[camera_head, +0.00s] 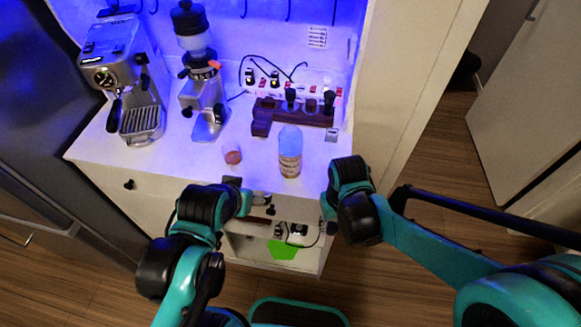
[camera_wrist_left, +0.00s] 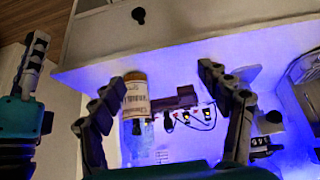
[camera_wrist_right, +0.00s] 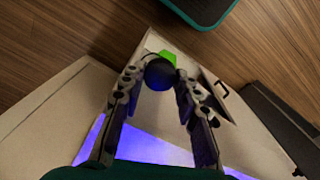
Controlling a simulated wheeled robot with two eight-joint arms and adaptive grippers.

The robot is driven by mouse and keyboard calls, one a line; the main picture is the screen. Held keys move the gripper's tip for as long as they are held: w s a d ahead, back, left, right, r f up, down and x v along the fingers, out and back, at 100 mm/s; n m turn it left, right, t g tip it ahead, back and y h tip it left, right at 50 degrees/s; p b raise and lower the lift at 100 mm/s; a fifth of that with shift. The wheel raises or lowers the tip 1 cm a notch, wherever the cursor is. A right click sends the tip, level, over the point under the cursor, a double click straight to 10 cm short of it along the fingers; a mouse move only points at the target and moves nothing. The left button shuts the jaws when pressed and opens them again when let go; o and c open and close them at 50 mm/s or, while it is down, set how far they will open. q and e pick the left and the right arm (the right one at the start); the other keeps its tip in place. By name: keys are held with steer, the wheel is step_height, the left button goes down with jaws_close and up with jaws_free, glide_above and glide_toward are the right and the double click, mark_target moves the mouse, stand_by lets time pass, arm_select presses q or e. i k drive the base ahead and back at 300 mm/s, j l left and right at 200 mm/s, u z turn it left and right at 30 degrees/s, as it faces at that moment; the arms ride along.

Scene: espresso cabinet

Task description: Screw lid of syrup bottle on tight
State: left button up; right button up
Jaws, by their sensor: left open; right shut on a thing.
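The syrup bottle (camera_head: 290,152), clear with a pale label, stands upright on the counter near its front edge. It also shows inverted in the left wrist view (camera_wrist_left: 136,98). No lid is clearly visible on its top. My left gripper (camera_head: 268,200) is in front of the counter edge, apart from the bottle; its fingers are spread and empty in the left wrist view (camera_wrist_left: 168,82). My right gripper (camera_wrist_right: 157,75) is shut on a dark round thing (camera_wrist_right: 159,74) that looks like the lid. In the head view, my right wrist hides its fingers, to the right of the bottle.
A wooden holder (camera_head: 264,116) with dark-handled tools is behind. The grinder (camera_head: 205,105) and espresso machine (camera_head: 125,80) are farther left. An open compartment with a green item (camera_head: 284,250) is below the counter.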

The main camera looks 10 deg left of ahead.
mark_target(289, 137)
steer(key=l, duration=0.85)
steer(key=l+u, duration=0.25)
steer(key=u, duration=0.95)
steer(key=i+l, duration=0.2)
